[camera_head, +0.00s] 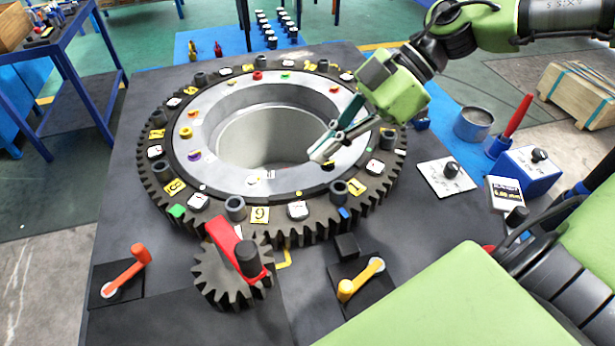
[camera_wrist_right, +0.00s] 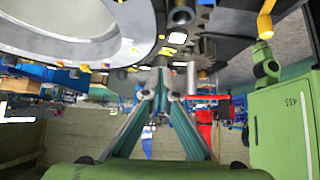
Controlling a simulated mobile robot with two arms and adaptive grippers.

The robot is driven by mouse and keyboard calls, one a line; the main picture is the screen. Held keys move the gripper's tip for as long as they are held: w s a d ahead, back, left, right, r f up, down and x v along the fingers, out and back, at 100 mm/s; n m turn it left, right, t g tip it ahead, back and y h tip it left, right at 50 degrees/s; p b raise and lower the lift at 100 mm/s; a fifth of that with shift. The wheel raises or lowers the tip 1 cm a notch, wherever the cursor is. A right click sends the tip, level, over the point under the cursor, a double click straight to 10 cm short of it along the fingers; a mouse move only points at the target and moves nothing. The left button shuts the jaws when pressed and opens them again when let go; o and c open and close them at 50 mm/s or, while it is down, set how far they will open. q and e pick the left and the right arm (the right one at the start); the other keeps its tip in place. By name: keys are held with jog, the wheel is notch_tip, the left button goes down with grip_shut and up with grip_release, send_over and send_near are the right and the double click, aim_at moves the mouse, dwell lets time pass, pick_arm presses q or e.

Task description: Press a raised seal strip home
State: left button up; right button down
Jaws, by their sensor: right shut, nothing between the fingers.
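A large toothed ring (camera_head: 316,228) with a silver inner ring (camera_head: 215,178) lies on a dark table. The silver ring also shows in the right wrist view (camera_wrist_right: 128,42). I cannot pick out a raised seal strip for certain; small coloured pieces, such as a purple one (camera_head: 194,156), sit on the silver ring. My right gripper (camera_head: 320,153) is shut and empty, with its tips over the right inner edge of the silver ring. I cannot tell whether they touch it. In the right wrist view its fingers (camera_wrist_right: 160,72) meet at the tips. My left gripper is not in view.
A small gear with a red arm (camera_head: 226,240) meets the ring at the front. An orange crank (camera_head: 128,270) and a yellow crank (camera_head: 362,278) flank it. A blue box with a dial (camera_head: 530,172) and a metal cup (camera_head: 473,124) stand at the right.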

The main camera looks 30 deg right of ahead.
aim_at(292, 194)
jog(key=x, duration=0.4)
jog(key=shift+f, duration=0.2)
notch_tip(292, 194, down, 2)
jog(key=shift+f, duration=0.85)
